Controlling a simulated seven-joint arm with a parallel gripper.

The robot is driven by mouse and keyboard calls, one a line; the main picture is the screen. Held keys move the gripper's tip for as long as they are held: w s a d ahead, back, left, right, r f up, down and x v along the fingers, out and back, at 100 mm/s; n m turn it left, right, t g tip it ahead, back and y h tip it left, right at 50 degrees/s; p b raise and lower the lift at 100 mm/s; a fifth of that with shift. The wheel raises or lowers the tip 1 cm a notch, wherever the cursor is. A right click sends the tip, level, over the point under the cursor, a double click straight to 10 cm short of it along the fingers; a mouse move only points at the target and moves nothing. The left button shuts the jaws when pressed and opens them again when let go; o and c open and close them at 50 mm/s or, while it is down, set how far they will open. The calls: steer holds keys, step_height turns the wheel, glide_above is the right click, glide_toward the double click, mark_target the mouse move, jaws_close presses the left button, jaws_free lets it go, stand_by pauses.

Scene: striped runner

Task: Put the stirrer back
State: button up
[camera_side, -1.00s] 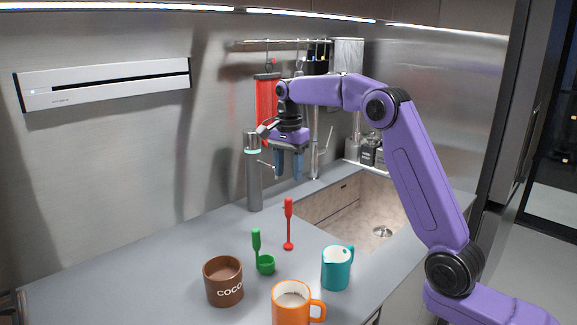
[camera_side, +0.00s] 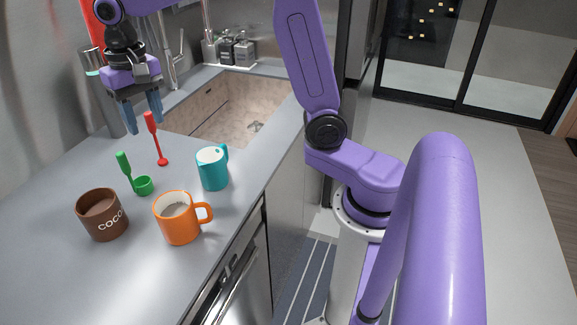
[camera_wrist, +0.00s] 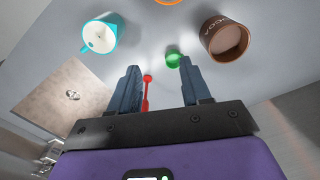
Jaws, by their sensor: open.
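A red stirrer (camera_side: 155,139) stands nearly upright on the grey counter, thick handle up and small round end down. My gripper (camera_side: 144,122) is open and empty, fingers pointing down, above and around the line of the red handle in the side view. In the wrist view the red stirrer (camera_wrist: 146,92) shows between my fingers (camera_wrist: 160,66), nearer the left one; I cannot tell whether they touch. A green tool (camera_side: 125,165) with an upright handle and small cup stands nearby and partly shows in the wrist view (camera_wrist: 173,60).
A brown COCOA mug (camera_side: 102,215), an orange mug (camera_side: 178,220) with pale contents and a teal jug (camera_side: 212,170) stand toward the front. The sink (camera_side: 235,108) lies behind to the right. A tap (camera_side: 165,55) and several bottles (camera_side: 235,50) stand at the back.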

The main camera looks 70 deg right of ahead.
steer(key=s+d+f+n, duration=0.1)
steer(key=s+f+n, duration=0.1)
steer(key=s+n, duration=0.3)
steer(key=s+d+f+n, duration=0.1)
steer(key=s+f+n, duration=0.2)
steer(key=s, duration=1.1)
steer(key=s+d+f+n, duration=0.1)
steer(key=s+f+n, duration=0.1)
steer(key=s+n, duration=0.6)
steer(key=shift+s+d+f+n, duration=0.3)
steer(key=shift+s+f, duration=0.05)
steer(key=shift+s, duration=0.55)
